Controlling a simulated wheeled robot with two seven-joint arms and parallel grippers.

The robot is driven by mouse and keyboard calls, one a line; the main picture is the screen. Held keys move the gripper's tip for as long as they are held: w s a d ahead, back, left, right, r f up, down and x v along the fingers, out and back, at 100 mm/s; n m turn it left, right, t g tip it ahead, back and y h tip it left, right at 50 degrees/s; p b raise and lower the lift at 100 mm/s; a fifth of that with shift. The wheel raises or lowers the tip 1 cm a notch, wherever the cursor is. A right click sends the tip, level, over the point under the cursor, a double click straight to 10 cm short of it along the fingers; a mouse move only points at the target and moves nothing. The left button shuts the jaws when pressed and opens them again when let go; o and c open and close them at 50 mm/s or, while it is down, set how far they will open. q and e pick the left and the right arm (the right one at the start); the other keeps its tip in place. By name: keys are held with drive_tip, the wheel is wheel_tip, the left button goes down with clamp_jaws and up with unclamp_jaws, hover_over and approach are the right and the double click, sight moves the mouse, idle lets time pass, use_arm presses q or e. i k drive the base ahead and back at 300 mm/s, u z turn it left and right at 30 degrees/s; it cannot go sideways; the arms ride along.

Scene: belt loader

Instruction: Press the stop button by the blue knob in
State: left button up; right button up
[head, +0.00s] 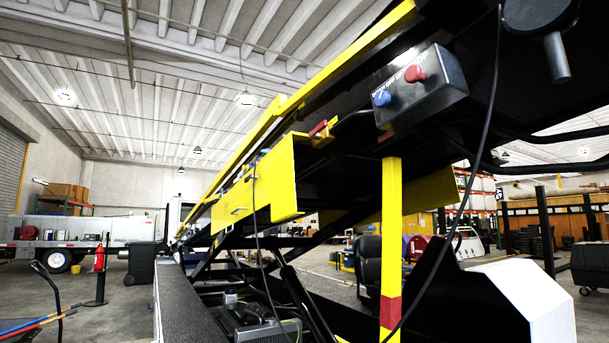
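A dark grey control box (432,98) is mounted on the raised yellow-and-black belt loader, right of the middle in the head view. A blue knob (382,98) sticks out of its front face at the left. A red button (414,74) sticks out of the same face, up and to the right of the blue knob. Small markings on the face are too small to read. Neither of my grippers shows in the head view, and nothing touches the knob or the button.
A yellow post with a red band (391,240) stands below the box. A black cable (470,190) hangs to its right. The loader's sloping yellow rail (300,95) crosses the view. A dark round part with a stub (545,25) is at top right. Open floor (105,305) shows at lower left.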

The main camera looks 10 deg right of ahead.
sight(413, 74)
drive_tip(key=z, duration=0.15)
drive_tip(key=k, duration=0.35)
drive_tip(key=z, duration=0.65)
drive_tip(key=k, duration=0.7)
drive_tip(key=u, duration=0.4)
drive_tip(key=i, duration=1.45)
drive_tip(key=z, duration=0.3)
